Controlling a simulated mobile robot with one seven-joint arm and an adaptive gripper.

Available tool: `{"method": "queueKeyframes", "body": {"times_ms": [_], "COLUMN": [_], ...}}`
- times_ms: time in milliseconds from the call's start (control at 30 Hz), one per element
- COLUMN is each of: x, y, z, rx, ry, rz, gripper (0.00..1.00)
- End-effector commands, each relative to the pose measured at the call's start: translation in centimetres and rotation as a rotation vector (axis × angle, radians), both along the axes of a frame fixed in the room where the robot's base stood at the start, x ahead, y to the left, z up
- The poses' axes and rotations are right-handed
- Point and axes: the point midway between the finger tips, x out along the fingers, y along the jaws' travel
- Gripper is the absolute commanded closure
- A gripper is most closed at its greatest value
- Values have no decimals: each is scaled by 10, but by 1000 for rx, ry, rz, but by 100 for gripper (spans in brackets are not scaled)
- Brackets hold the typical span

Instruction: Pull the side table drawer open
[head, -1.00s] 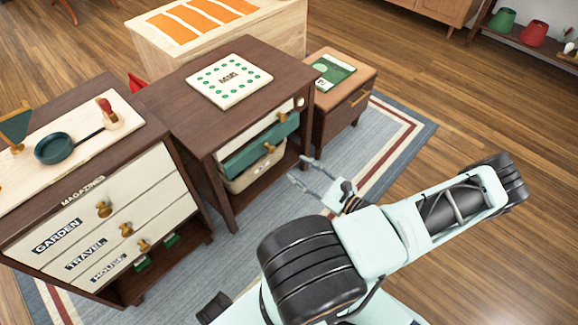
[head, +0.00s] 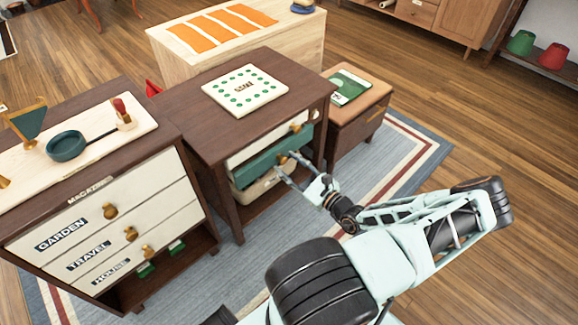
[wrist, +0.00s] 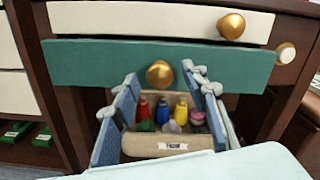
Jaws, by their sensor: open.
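The dark wood side table (head: 188,118) stands left of centre in the head view. Its front has a white upper drawer (head: 262,143) and a teal drawer (head: 256,164) below it. The teal drawer front (wrist: 90,62) crosses the wrist view and stands slightly proud of the table frame. Its round brass knob (wrist: 160,74) is at the drawer's middle. My gripper (head: 287,164) is open in front of this drawer. In the wrist view the fingertips of my gripper (wrist: 160,79) lie on either side of the knob, with gaps; exact depth is unclear.
Below, a beige bin (wrist: 165,144) holds several coloured bottles, seen between my fingers. A game board (head: 245,90) lies on the table. A white-drawered cabinet (head: 108,222) stands left and a small brown-topped stand (head: 362,92) right. The rug (head: 410,150) in front is clear.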

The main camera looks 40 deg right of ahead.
Motion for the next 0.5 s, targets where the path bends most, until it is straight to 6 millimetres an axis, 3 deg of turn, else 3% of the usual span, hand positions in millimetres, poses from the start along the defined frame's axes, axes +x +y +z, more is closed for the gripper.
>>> {"method": "queueKeyframes", "body": {"times_ms": [200,500], "x": [0,0], "y": [0,0], "z": [0,0], "rx": [0,0], "ry": [0,0], "rz": [0,0], "gripper": [60,93]}}
